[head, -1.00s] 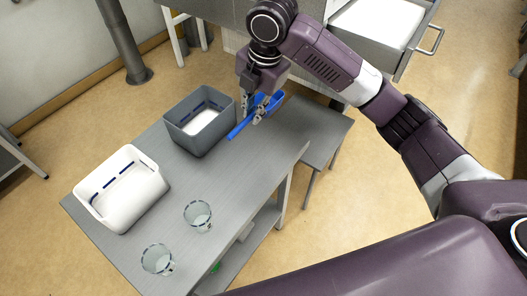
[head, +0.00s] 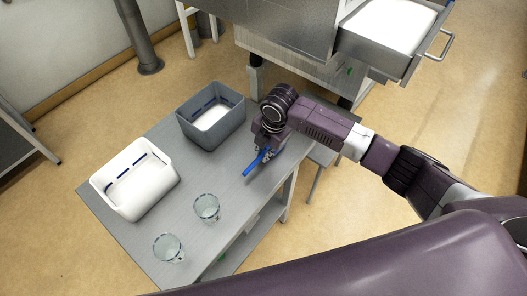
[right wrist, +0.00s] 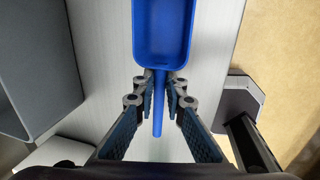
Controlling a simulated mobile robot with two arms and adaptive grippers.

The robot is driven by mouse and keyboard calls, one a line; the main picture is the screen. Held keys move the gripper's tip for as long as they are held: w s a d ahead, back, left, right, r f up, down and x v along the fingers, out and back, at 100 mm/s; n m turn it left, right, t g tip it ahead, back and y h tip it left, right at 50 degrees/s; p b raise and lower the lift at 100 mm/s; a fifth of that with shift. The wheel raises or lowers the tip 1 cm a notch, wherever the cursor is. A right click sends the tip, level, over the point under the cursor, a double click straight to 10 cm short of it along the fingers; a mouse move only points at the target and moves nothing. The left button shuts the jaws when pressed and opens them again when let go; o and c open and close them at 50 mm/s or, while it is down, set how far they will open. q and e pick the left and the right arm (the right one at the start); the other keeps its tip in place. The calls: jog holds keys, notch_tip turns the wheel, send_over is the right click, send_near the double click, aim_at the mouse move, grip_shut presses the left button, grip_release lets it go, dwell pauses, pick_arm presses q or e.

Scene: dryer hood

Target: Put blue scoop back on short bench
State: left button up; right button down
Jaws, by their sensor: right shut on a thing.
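The blue scoop (head: 255,164) is in my right gripper (head: 268,153) over the far right end of the grey table (head: 225,183). In the right wrist view the fingers (right wrist: 159,88) are shut on the handle of the scoop (right wrist: 163,35), with its bowl pointing away from the gripper. A light grey surface lies beneath it; I cannot tell if they touch. The small low bench (head: 322,155) stands beyond the table's right end, partly hidden behind my right arm. My left gripper is not in view.
A grey tub (head: 212,132) stands left of the gripper on the table. A white tub (head: 135,200) and two clear glasses (head: 206,209), (head: 168,249) stand nearer. An open drawer (head: 385,62) juts out at the back right.

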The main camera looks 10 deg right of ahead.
jog(key=shift+f, duration=0.3)
jog(key=shift+f, duration=0.15)
jog(key=c, duration=2)
grip_release()
jog(key=r, duration=0.4)
jog(key=s+d+r+b, duration=0.1)
jog(key=r, duration=0.3)
jog(key=s+r+b, duration=0.1)
jog(key=r, duration=0.3)
jog(key=shift+d, duration=0.15)
